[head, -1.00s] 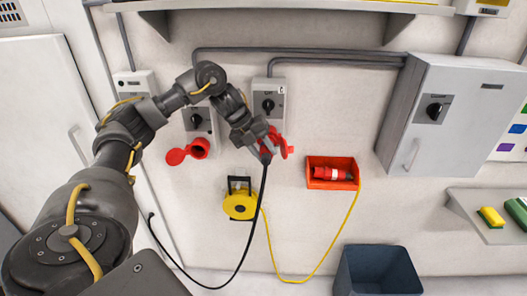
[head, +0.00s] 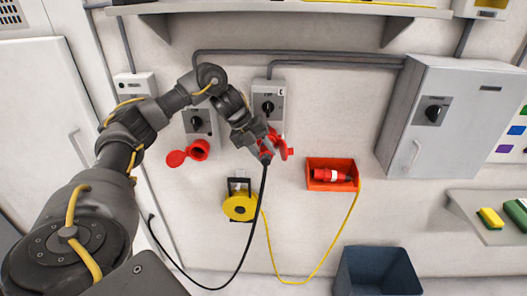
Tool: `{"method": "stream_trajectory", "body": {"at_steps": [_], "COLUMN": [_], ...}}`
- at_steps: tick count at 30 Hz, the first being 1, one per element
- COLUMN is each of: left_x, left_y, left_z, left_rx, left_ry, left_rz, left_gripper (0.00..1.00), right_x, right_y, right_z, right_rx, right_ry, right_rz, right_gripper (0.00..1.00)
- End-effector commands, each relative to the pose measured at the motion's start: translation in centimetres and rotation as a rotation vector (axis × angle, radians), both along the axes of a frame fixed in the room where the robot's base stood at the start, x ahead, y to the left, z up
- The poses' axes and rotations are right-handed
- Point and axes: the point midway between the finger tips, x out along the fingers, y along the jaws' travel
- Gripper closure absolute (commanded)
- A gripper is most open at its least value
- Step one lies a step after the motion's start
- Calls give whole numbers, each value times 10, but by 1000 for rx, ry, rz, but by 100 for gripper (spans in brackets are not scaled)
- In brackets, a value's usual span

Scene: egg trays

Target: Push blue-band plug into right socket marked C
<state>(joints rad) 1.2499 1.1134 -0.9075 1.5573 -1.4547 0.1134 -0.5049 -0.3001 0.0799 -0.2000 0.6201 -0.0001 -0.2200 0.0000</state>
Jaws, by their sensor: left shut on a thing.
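My left gripper (head: 266,147) is shut on a plug with a black cable (head: 262,200), at the red socket (head: 284,150) under the right switch box (head: 268,105), which bears a small C label. The gripper hides most of the plug, so I cannot see its band or how deep it sits in the socket. The left socket (head: 198,150) is red with its lid hanging open to the left, and it is empty. My right gripper is not in view.
An orange bin (head: 332,185) on the wall holds a red plug with a yellow cable (head: 335,240). A yellow reel (head: 239,206) hangs below the sockets. A grey cabinet (head: 455,70) is at the right, and a dark open bin (head: 378,270) stands below.

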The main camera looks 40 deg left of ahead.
Motion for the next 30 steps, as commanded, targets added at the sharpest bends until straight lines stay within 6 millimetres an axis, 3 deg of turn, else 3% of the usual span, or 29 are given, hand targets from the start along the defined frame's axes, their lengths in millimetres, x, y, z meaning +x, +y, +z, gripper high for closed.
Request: {"method": "stream_trajectory", "body": {"at_steps": [5,6,11,22,30], "left_x": [1,1,0,-2,-15], "left_y": [0,0,0,3,21], "left_z": [1,1,1,6,46], "left_rx": [0,-1,0,2,2], "left_ry": [-5,-4,-2,-1,-4], "left_rz": [2,2,1,0,3], "left_gripper": [74,60,39,39,39], "right_x": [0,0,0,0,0], "right_y": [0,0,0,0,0], "right_z": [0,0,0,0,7], "right_rx": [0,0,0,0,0], "right_ry": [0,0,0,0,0], "right_rz": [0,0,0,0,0], "right_gripper": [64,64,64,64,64]}}
